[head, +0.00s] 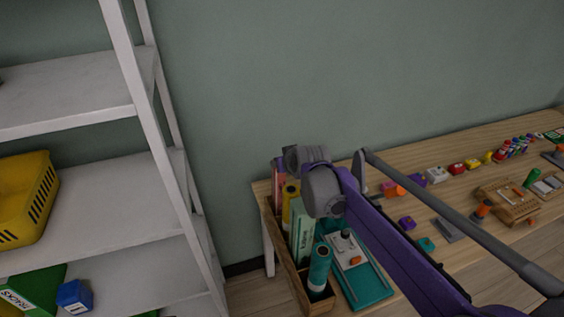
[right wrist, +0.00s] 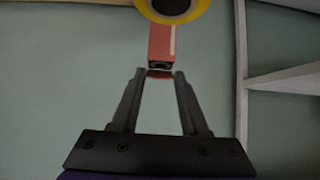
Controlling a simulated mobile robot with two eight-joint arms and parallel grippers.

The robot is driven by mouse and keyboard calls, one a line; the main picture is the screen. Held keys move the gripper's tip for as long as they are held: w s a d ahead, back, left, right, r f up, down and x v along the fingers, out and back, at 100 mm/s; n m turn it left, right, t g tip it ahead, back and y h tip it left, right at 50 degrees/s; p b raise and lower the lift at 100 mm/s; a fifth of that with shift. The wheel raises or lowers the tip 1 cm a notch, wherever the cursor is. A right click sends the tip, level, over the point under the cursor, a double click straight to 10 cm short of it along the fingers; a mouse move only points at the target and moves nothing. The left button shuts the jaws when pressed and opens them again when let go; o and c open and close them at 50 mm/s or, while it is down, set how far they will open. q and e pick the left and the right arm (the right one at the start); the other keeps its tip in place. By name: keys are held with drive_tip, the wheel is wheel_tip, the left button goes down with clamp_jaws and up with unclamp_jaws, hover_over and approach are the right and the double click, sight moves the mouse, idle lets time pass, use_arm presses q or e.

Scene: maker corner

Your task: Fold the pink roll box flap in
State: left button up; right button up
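The pink roll box (right wrist: 161,42) shows in the right wrist view just beyond my right gripper (right wrist: 160,74), its dark open end facing the gripper. A small reddish flap (right wrist: 159,74) hangs at that end, between the two fingertips. The fingers are apart with a gap between them, and I cannot tell whether either touches the flap. In the head view the pink box (head: 278,178) stands in the wooden bin at the left end of the table, partly hidden by my right wrist. The right fingertips are not clear there. My left gripper is not in view.
The wooden bin (head: 291,272) also holds a yellow roll (right wrist: 172,8), a pale green box (head: 302,228) and a teal bottle (head: 319,268). A teal board (head: 371,289) lies beside it. Small parts are spread over the table. A white shelf (head: 95,200) stands at left.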

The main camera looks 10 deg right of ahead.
drive_tip(key=shift+o, duration=0.6)
drive_tip(key=shift+f, duration=0.1)
drive_tip(key=v, duration=1)
drive_tip(key=shift+s+r, duration=0.25)
drive_tip(key=shift+s, duration=0.05)
